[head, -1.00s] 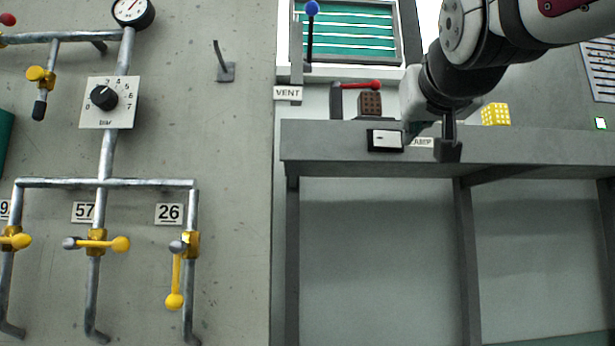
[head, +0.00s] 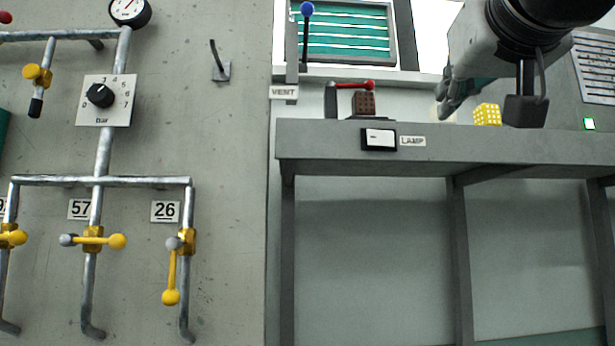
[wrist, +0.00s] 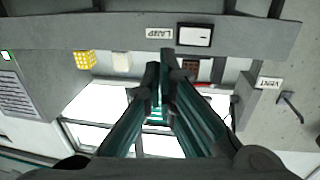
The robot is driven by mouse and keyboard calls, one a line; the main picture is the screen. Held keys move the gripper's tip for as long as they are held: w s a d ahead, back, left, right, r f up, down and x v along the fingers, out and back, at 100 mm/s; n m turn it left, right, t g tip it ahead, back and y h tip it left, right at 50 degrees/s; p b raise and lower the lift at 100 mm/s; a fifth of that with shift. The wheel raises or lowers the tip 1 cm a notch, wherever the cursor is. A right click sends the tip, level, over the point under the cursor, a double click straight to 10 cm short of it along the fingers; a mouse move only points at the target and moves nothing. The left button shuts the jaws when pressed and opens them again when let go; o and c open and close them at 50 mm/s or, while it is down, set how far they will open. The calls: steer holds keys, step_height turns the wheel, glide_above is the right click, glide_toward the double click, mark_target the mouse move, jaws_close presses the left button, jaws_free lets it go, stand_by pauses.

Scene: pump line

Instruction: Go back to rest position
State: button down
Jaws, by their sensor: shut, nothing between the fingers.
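My gripper (head: 450,103) is at the upper right of the head view, above the grey shelf (head: 330,150) and left of the yellow block. In the wrist view my gripper (wrist: 162,75) shows two dark green fingers that come together at their tips, with nothing between them. The white lamp switch (head: 379,139) on the shelf's front edge is apart from the fingers. It also shows upside down in the wrist view (wrist: 195,37).
A yellow block (head: 487,115) and a brown block (head: 364,103) stand on the shelf. A red-ended lever (head: 355,86) and a blue-knobbed lever (head: 306,35) are behind it. Pipes with yellow valves (head: 95,240) run along the left wall. The space before the wall is clear.

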stand_by(0.4)
step_height(320, 180, down, 21)
steer(key=s+g+y+p, duration=0.2)
steer(key=s+g+p, duration=0.1)
steer(key=g+p, duration=0.35)
steer(key=s+f+g+p, duration=0.1)
steer(key=s+f+g, duration=0.2)
steer(key=s+f, duration=0.3)
steer(key=s+a+f+n+g+p, duration=0.1)
steer(key=s+f+g+p, duration=0.1)
steer(key=s+f+g, duration=0.2)
steer(key=s+f, duration=0.3)
steer(key=f, duration=0.5)
steer(key=shift+s+a+f+n+y, duration=0.15)
steer(key=shift+n+y, duration=0.15)
